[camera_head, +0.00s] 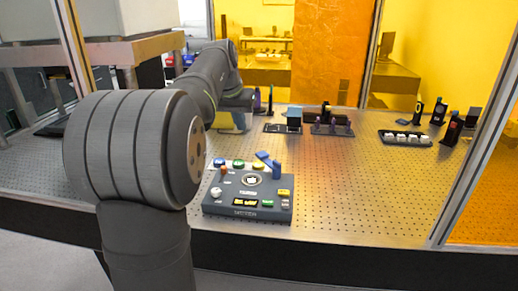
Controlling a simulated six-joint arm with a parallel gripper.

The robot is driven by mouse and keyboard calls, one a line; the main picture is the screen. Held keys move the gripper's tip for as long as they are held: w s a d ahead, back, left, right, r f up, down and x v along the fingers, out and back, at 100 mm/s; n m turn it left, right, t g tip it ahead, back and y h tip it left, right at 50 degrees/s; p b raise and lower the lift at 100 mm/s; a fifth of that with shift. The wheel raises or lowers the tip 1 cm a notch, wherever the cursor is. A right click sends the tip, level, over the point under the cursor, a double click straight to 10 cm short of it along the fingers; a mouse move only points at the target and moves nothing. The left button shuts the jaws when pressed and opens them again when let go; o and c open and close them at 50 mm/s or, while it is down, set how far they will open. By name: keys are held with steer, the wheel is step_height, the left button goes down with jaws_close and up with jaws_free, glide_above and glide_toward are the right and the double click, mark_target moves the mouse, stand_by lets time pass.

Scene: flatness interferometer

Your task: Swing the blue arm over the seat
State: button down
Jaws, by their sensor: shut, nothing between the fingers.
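The interferometer box (247,208) is a dark grey unit with a sloping top panel, standing near the front edge of the bench. The blue arm (265,159) rises from a blue post (277,170) at the right rear of the panel. It points up and back to the left, clear of the seat. The seat (251,180) is a round, pale-rimmed ring in the middle of the panel, with a light centre. My own arm reaches back from the left and ends behind the box. I cannot make out my gripper's fingers.
Colored buttons and a white knob (216,192) surround the seat. A tray of white pieces (404,138) stands at the right, with black holders (453,128) beyond it. Racks (331,129) stand behind the box. The perforated bench (350,190) is clear to its right.

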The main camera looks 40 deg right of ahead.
steer(key=w+d+f+m+g, duration=0.1)
steer(key=w+d+m, duration=0.15)
steer(key=d, duration=0.25)
steer(key=w+d+f+m, duration=0.1)
steer(key=w+d+f, duration=0.15)
steer(key=d, duration=0.25)
steer(key=m+g, duration=0.1)
steer(key=m, duration=0.4)
glide_above(268, 164)
steer(key=w+d, duration=0.4)
steer(key=d, duration=0.1)
step_height(268, 164, down, 6)
steer(key=x, duration=1)
steer(key=shift+n, duration=0.25)
steer(key=shift+s+a+r, duration=0.15)
steer(key=shift+a, duration=2.1)
